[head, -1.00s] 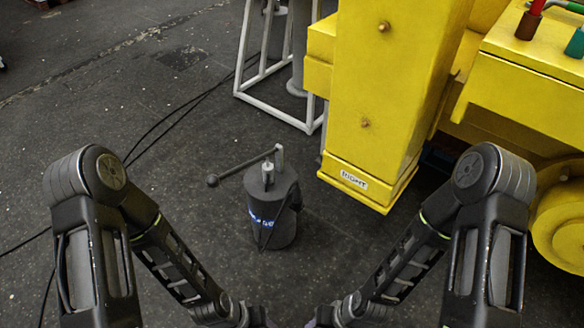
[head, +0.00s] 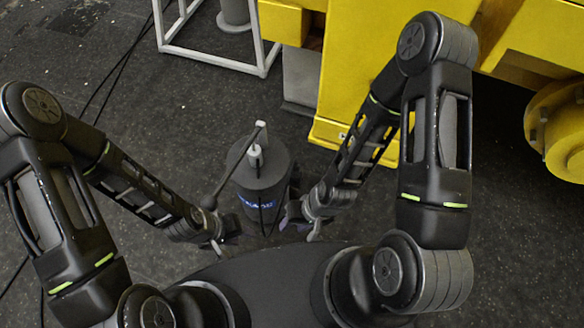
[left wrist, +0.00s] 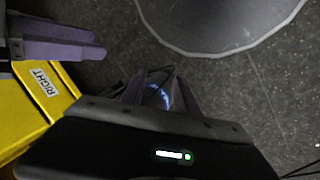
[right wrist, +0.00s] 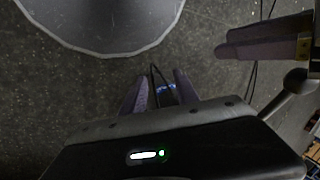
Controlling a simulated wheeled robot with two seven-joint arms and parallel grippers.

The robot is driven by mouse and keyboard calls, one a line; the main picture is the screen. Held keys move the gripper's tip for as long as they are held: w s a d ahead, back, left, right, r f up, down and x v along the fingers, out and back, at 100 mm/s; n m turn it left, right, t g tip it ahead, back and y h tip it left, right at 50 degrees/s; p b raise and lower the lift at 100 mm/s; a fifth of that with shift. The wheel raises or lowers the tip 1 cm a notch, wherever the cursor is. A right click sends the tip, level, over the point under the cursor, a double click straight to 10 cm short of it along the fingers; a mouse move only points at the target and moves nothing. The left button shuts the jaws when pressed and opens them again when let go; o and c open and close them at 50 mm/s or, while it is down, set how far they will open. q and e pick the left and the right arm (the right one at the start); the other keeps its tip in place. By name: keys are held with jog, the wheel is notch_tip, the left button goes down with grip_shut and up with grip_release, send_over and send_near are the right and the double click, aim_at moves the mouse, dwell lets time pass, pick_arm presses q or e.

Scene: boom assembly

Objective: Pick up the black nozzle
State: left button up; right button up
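A black cylindrical pump (head: 262,180) with a blue label and a lever stands on the floor in the head view. A thin dark hose (head: 262,215) runs down its front. I cannot pick out the black nozzle clearly. My left gripper (head: 222,243) is beside the pump at lower left, and my right gripper (head: 298,222) is beside it at lower right. The fingers of both the left gripper (left wrist: 158,88) and the right gripper (right wrist: 160,88) stand apart. Dark hose lines and a blue patch of the label show beyond the right fingers, apparently not gripped.
The pump's lever (head: 235,165) ends in a ball close to my left gripper. A white frame (head: 215,58) stands at the back. Open floor lies left.

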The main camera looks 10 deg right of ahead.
aim_at(295, 174)
jog(key=shift+o, duration=0.3)
